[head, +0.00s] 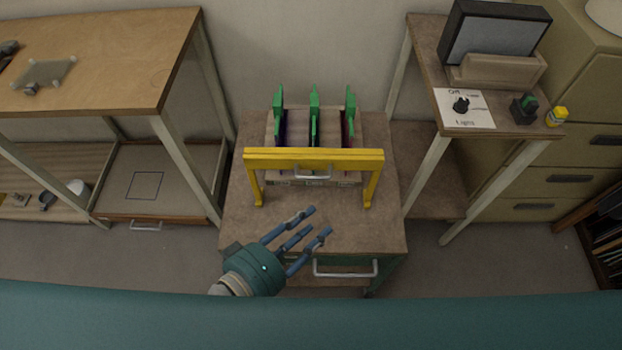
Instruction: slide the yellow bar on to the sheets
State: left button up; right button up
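The yellow bar (264,160) is a bridge-shaped frame with two legs, standing on the small middle table (360,235). My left gripper (304,226) is in front of the bar, over the table's front part. Its fingers are spread, it is empty, and it appears apart from the bar. My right gripper is not in view.
A wooden table (100,60) stands at left.

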aim_at(313, 178)
pick_arm(q)
jog(key=w+a+r+n+t+y, duration=0.1)
jog(key=w+a+n+t+y, duration=0.25)
jog(key=n, duration=0.55)
jog(key=shift+t+h, duration=0.25)
jog(key=shift+h, duration=0.1)
jog(key=p+x, duration=0.2)
jog(key=x, duration=0.7)
jog(key=shift+w+d+f+p, duration=0.1)
jog(key=shift+d+f+p, duration=0.05)
jog(key=shift+f+p, duration=0.15)
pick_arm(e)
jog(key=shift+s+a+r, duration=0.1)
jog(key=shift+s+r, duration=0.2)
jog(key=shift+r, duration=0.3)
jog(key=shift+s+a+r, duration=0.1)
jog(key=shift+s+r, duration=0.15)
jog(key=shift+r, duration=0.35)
pick_arm(q)
jog(key=shift+m, duration=0.3)
grip_shut()
